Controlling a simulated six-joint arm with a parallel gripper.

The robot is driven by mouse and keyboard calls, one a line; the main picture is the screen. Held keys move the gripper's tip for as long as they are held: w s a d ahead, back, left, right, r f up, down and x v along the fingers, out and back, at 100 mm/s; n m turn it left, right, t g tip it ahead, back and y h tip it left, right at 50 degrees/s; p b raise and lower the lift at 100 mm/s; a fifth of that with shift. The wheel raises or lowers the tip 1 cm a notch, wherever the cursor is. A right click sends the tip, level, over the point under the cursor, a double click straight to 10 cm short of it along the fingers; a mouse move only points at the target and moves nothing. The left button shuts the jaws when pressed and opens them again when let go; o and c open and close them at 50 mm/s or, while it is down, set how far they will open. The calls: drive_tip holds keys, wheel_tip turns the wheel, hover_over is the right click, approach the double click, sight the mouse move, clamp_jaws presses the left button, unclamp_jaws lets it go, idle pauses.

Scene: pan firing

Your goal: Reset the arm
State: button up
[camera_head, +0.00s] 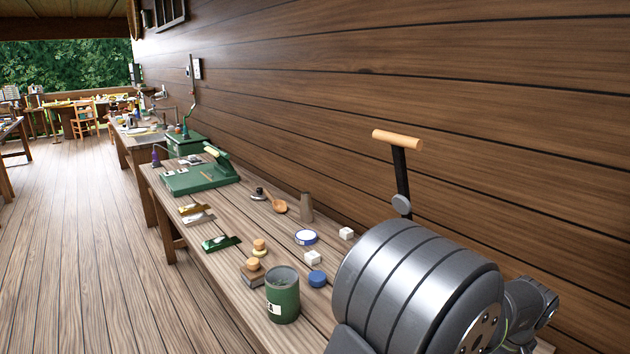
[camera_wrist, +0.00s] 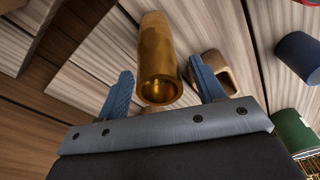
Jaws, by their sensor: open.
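My gripper (camera_wrist: 161,66) shows in the wrist view, with its two blue fingers spread apart. A brass-coloured hollow tube or cup (camera_wrist: 157,55) appears between the fingers, its open end towards the camera. A gap shows on each side of it, and the fingers do not grip it. I cannot tell how far it is from the fingertips. The fingers are not visible in the head view. Part of my arm (camera_head: 527,303) shows there at the lower right, beside a large banded grey cylinder (camera_head: 400,285).
A wood-handled lever (camera_head: 401,170) rises behind the cylinder. The plank wall (camera_head: 330,110) bounds the bench's right side.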

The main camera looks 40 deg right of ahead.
drive_tip(key=shift+r, duration=1.65)
